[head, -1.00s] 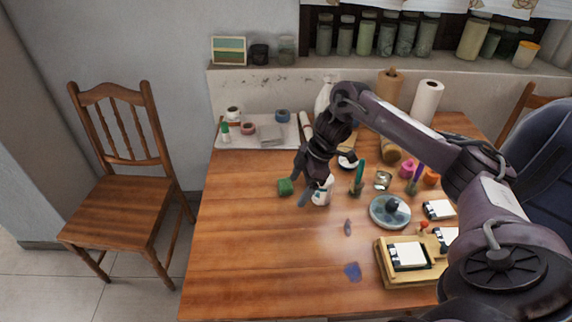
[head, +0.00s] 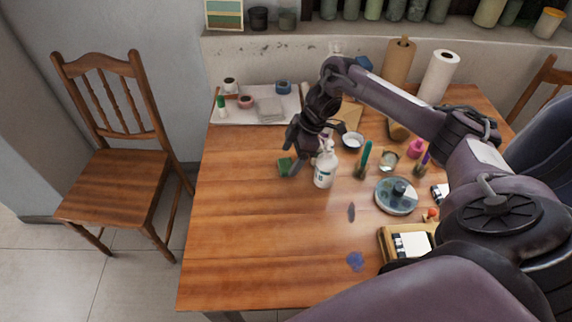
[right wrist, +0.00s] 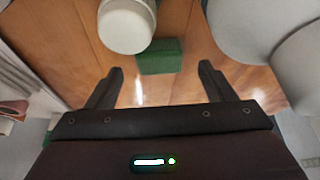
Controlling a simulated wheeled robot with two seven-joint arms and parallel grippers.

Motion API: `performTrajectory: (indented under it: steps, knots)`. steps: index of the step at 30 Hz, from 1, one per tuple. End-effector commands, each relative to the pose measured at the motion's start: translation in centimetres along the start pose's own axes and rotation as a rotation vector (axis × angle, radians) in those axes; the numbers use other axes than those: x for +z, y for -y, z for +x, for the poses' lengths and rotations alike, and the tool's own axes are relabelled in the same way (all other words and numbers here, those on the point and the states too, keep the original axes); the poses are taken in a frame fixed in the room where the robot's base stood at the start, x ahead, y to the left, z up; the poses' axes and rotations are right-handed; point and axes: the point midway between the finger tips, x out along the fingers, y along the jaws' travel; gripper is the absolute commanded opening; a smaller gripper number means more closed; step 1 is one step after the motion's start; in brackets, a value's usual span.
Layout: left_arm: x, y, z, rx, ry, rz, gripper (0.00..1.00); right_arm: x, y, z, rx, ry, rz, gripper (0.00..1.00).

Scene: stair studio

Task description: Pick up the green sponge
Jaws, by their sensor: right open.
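The green sponge (head: 285,166) lies on the wooden table, partly hidden by my right gripper in the head view. In the right wrist view the sponge (right wrist: 160,57) sits just beyond and between the two fingertips. My right gripper (head: 294,160) is open and empty, close to the sponge; its spread fingers also show in the right wrist view (right wrist: 160,78). My left gripper is not in view.
A white spray bottle (head: 324,168) stands right beside the gripper. A white tray (head: 238,113) with tape rolls is behind. A round blue-grey dish (head: 397,196) and brushes are to the right. The table's front left (head: 240,240) is clear.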

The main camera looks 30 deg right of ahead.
Motion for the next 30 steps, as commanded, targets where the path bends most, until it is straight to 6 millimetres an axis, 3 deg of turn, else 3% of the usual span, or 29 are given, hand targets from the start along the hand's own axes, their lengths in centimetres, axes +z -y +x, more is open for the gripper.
performTrajectory:
  steps: [6,14,24,30]
  knots:
    - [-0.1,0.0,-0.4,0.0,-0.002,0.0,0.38,-0.1,0.0,2.5,-0.002,0.001,0.001,0.76]
    - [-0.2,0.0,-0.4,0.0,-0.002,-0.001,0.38,0.0,0.0,2.7,0.0,0.001,0.0,0.75]
    - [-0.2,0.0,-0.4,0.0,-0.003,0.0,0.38,0.0,0.0,2.7,0.0,0.001,0.001,0.31]
    - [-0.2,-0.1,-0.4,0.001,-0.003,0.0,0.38,-0.1,0.0,2.6,0.0,0.001,0.001,0.29]
